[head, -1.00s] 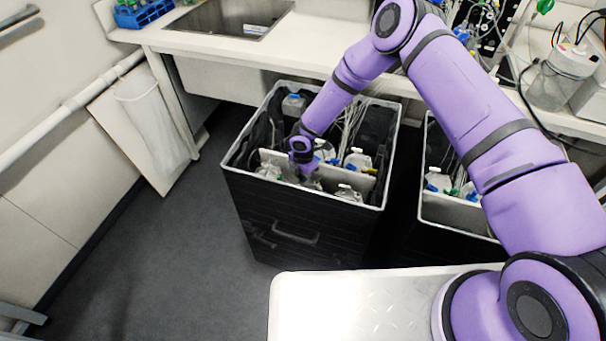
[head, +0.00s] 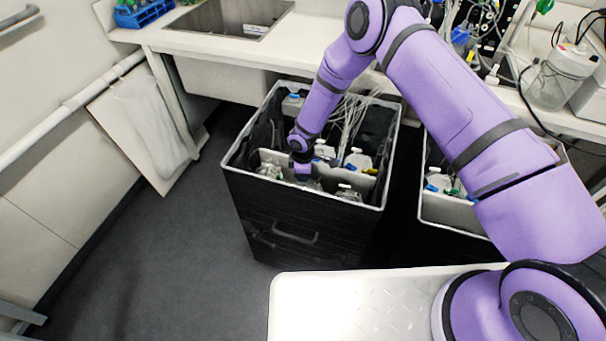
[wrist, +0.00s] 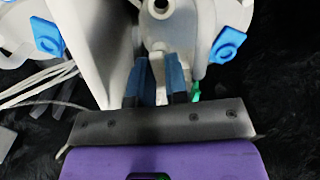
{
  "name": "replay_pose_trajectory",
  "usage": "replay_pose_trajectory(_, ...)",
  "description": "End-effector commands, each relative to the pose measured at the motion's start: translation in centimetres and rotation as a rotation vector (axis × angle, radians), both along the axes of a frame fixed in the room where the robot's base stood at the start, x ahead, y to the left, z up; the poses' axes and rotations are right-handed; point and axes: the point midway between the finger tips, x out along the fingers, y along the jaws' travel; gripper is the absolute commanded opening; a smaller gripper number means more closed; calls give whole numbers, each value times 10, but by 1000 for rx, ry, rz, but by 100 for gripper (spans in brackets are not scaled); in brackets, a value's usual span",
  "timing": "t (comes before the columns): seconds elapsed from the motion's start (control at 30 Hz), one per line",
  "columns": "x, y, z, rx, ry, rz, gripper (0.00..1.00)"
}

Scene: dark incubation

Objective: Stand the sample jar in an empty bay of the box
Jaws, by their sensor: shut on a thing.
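The box (head: 270,205) is a black bin with a pale rim and a pale divider across its inside. My gripper (head: 303,178) points down into its front part, near the divider. In the wrist view my gripper (wrist: 161,82) has its blue-tipped fingers closed on a whitish part of the sample jar (wrist: 162,45), beside the pale divider panel (wrist: 95,35). In the head view the jar is mostly hidden under the gripper. Whether its base touches the floor of the bay cannot be told.
Other white jars stand in the box, one front right (head: 348,193), one behind the divider (head: 357,160), one front left (head: 269,170). Loose tubing (head: 348,115) lies at the back. A second box (head: 455,212) stands to the right, and a counter (head: 300,50) runs behind.

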Motion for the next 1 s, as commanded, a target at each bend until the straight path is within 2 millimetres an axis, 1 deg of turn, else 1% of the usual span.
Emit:
replay_pose_trajectory(0.2, 0, 0, 0, 1, -1, -52, 0)
replay_pose_trajectory(0.67, 0, 0, 0, 1, 0, -64, 0)
replay_pose_trajectory(0.7, 0, 0, 0, 1, 0, -64, 19)
replay_pose_trajectory(0.8, 0, 0, 0, 0, 0, -63, 41)
replay_pose_trajectory(1.0, 0, 0, 0, 0, 0, -63, 41)
